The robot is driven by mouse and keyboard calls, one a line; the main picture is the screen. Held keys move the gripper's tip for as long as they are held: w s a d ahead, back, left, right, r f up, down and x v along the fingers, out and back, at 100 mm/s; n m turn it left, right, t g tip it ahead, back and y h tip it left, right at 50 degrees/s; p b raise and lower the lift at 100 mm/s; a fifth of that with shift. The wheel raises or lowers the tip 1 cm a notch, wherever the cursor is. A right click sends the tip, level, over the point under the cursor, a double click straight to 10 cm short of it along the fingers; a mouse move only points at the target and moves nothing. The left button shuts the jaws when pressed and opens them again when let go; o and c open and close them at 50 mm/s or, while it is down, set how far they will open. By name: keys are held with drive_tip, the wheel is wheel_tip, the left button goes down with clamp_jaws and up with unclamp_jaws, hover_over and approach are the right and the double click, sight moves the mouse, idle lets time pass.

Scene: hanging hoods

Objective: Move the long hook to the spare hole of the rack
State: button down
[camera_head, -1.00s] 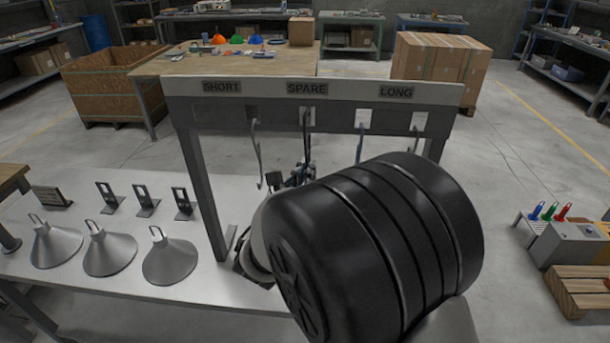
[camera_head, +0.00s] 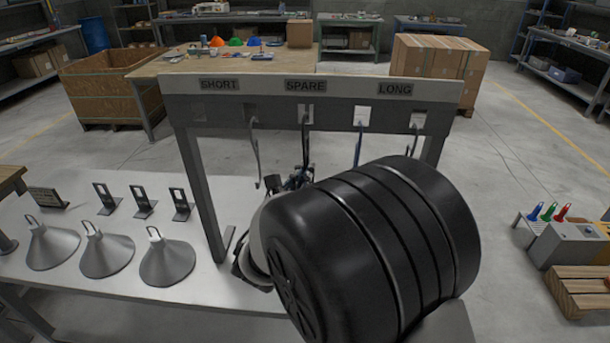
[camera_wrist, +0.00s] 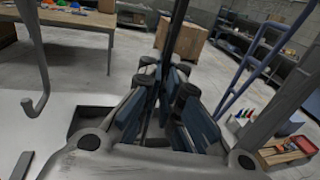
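The rack (camera_head: 340,92) is a grey frame with SHORT, SPARE and LONG labels over a row of square holes. A dark hook, which I take as the long hook (camera_head: 306,140), hangs in front of the spare hole (camera_head: 306,114). Whether its top is seated in the hole is unclear. My gripper (camera_head: 297,180) is at its lower part, mostly behind my black arm link. In the wrist view, the fingers (camera_wrist: 163,85) close around the dark rod of the long hook (camera_wrist: 174,32). The hook's lower end is hidden.
A grey hook (camera_head: 255,155) hangs left of the long hook. A blue hook (camera_head: 359,145) and another grey hook (camera_head: 415,132) hang on the right, near my arm. Conical hoods (camera_head: 106,255) and small black stands (camera_head: 142,205) occupy the table's left side.

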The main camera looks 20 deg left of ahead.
drive_tip(key=shift+f+b, duration=0.6)
drive_tip(key=shift+f, duration=0.1)
drive_tip(key=c, duration=1.7)
unclamp_jaws()
